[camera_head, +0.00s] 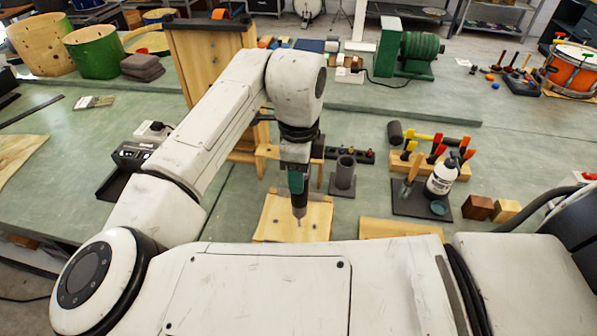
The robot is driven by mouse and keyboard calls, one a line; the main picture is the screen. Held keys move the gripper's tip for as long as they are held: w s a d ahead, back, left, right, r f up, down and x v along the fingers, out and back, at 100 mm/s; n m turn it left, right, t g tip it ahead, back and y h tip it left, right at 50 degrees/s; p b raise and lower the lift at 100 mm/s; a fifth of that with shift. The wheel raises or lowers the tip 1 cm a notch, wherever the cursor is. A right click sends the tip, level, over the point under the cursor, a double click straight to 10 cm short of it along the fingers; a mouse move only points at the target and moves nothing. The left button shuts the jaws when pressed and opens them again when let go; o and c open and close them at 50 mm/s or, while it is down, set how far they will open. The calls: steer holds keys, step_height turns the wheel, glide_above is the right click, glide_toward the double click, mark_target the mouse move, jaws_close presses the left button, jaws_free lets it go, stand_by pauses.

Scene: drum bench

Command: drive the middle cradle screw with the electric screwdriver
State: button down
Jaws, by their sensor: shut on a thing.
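My gripper (296,152) points down at the end of my white arm, near the middle of the view. It is shut on the electric screwdriver (297,183), which has a green and dark grey body and hangs upright, tip down. Below it is a light wooden piece (272,232), which looks like the cradle, on the green bench. The screwdriver's tip is over the middle of this wood; I cannot tell whether it touches a screw.
A dark upright tube holder (343,177) stands just right of the screwdriver. A tall wooden panel (208,72) stands behind my arm.

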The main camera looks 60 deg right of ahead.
steer(key=shift+r+p, duration=1.1)
steer(key=shift+r, duration=0.3)
steer(key=shift+d, duration=0.1)
